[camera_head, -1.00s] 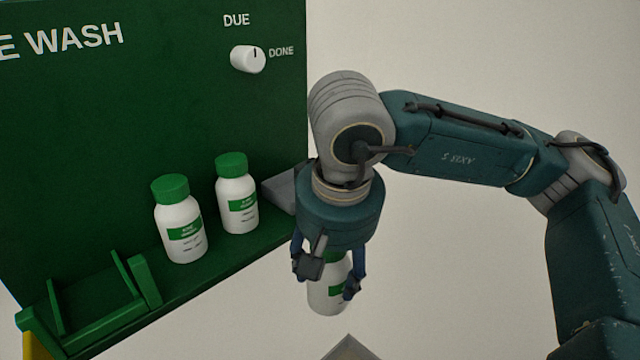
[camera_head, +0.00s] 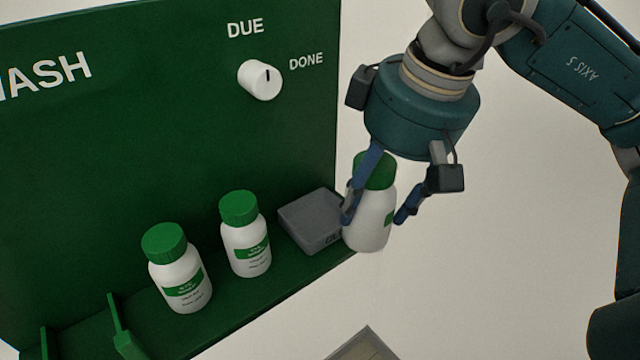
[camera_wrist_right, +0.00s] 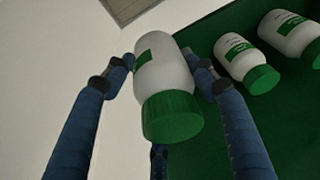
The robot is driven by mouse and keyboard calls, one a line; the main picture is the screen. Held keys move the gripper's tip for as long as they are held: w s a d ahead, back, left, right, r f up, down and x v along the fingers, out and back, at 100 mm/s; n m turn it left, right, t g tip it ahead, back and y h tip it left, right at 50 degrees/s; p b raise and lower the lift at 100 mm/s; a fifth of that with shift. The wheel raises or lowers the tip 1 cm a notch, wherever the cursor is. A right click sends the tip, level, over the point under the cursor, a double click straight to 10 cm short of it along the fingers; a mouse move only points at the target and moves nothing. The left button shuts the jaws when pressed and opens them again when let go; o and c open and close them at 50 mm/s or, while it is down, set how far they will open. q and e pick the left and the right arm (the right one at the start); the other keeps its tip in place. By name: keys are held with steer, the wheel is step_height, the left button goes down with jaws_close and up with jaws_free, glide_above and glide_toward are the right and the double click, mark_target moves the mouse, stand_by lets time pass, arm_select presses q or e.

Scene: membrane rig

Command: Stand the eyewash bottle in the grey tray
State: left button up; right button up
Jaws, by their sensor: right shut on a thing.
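My right gripper (camera_head: 376,214) is shut on a white eyewash bottle (camera_head: 371,228) with a green cap and green label. The bottle hangs nearly upright, off the right end of the green shelf. In the right wrist view the bottle (camera_wrist_right: 163,70) sits between the blue fingers (camera_wrist_right: 160,58). A grey block-like thing (camera_head: 312,218) with partly hidden lettering sits on the shelf just left of the held bottle. A grey tray-like thing (camera_head: 366,344) shows only in part at the bottom edge. My left gripper is not in view.
Two similar bottles (camera_head: 180,270) (camera_head: 246,236) stand on the green shelf (camera_head: 225,308), left of the grey block. A green panel (camera_head: 150,130) with a white knob (camera_head: 260,80) marked DUE and DONE rises behind. Green upright dividers (camera_head: 121,328) are at lower left.

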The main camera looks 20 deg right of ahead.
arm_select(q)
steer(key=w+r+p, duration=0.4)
arm_select(e)
steer(key=w+a, duration=0.4)
steer(key=w, duration=0.7)
step_height(320, 180, down, 7)
steer(key=b, duration=0.5)
steer(key=shift+w+f, duration=0.1)
steer(key=shift+w, duration=0.2)
steer(key=shift+s+f, duration=0.1)
steer(key=shift+f, duration=0.05)
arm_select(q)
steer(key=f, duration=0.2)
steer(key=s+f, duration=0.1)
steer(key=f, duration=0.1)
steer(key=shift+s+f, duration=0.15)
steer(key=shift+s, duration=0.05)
arm_select(e)
steer(key=o, duration=1.5)
steer(key=shift+c, duration=0.2)
